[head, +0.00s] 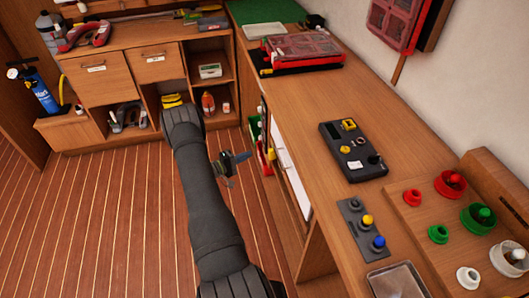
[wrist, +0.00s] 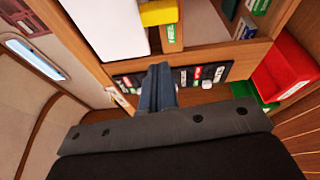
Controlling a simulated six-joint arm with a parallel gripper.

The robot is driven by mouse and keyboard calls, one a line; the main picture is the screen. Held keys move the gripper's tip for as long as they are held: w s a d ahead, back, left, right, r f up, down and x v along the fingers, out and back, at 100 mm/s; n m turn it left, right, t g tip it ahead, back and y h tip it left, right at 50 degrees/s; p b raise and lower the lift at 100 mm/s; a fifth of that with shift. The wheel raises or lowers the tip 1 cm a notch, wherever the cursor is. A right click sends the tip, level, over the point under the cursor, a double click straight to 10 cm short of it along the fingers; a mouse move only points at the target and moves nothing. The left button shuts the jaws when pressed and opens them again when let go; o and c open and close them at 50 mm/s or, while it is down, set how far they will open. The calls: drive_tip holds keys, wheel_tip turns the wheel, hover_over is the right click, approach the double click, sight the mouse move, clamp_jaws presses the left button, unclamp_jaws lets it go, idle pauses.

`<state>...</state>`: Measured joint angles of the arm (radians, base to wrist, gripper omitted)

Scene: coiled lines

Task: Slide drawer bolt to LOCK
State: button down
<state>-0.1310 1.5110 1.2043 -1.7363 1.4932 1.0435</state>
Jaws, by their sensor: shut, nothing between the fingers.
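My gripper (head: 238,160) is in front of the right-hand cabinet in the head view, and its blue-grey fingers (wrist: 158,82) also show in the wrist view. The fingers are shut with nothing between them. In the wrist view they point at a dark strip (wrist: 207,74) on the cabinet front, with red, green and white marks and small pale knobs. This looks like the bolt panel. The fingers cover its middle, and I cannot tell whether they touch it. The lettering is too small to read, so the bolt's position is unclear.
A white panel (wrist: 108,28) and a yellow item (wrist: 158,12) are above the strip. A red bin (wrist: 284,68) and a green bin (wrist: 248,92) stand to its right. The worktop (head: 305,115) carries a black device (head: 352,150) and a switch plate (head: 362,228). The striped floor (head: 90,220) is clear.

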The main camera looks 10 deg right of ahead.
sight(272, 154)
drive_tip(key=shift+w+a+f+m, duration=0.2)
drive_tip(key=shift+w+a+m, duration=0.3)
drive_tip(key=shift+w, duration=0.2)
drive_tip(key=shift+d, duration=0.1)
drive_tip(key=x, duration=1)
drive_tip(key=shift+s, duration=1.95)
